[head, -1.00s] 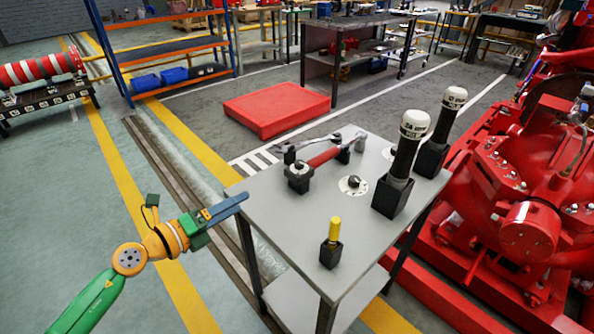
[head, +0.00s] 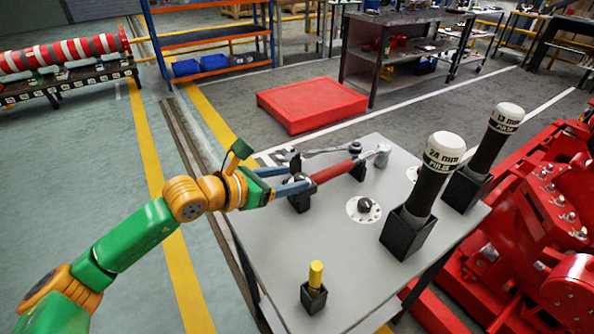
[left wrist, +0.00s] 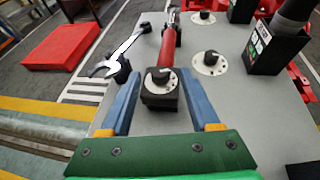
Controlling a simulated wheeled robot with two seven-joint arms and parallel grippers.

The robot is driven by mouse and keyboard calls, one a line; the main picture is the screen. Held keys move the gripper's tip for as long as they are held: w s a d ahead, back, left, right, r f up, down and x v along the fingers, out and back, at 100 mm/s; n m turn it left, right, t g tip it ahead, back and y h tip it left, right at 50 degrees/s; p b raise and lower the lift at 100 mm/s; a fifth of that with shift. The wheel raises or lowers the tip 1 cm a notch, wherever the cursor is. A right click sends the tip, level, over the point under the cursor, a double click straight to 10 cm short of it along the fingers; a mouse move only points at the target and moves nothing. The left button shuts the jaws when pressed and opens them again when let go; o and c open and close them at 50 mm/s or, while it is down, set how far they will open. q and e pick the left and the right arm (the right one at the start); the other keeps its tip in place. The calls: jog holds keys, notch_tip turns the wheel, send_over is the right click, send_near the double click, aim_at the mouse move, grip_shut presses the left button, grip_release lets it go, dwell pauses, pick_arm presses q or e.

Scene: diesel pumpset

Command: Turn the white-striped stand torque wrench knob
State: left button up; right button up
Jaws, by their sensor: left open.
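The torque wrench (head: 333,171) has a red handle and lies on the grey table; it also shows in the left wrist view (left wrist: 169,54). My left gripper (head: 305,178) is open at this end of the wrench. In the left wrist view its blue fingers (left wrist: 159,80) lie on either side of the knob and block, apparently apart from them. In the head view the fingers partly hide the knob. My right gripper is not in view.
A white dial with a black knob (head: 364,208) is right of the wrench. Two tall black tools with white caps (head: 445,152) stand in black holders at the right. A yellow-handled item (head: 316,275) stands near the front. A grey spanner (left wrist: 122,53) lies left of the wrench.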

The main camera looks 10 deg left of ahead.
pick_arm(q)
jog(key=shift+x, duration=1.15)
jog(key=shift+s+a, duration=0.1)
jog(key=shift+s, duration=0.05)
jog(key=shift+c, duration=0.8)
grip_shut()
jog(key=m+g+h+b, duration=0.1)
jog(key=b, duration=0.1)
jog(key=m+g+h+b, duration=0.1)
jog(key=b, duration=0.1)
jog(key=shift+w+a+f+m, duration=0.15)
jog(key=shift+w+f+m, duration=0.05)
jog(key=shift+f+m, duration=0.1)
jog(key=shift+m+g+h+b, duration=0.3)
jog(key=shift+h+b, duration=0.1)
jog(key=shift+r+m+g+h+b, duration=0.2)
jog(key=shift+m+g+h+b, duration=0.3)
jog(key=shift+m+g, duration=0.2)
jog(key=shift+w+r+m+g+h, duration=0.15)
jog(key=shift+m+g+h, duration=0.25)
jog(key=shift+m+g, duration=0.4)
jog(key=shift+a+g, duration=0.1)
jog(key=shift+g, duration=0.2)
jog(key=shift+m, duration=0.4)
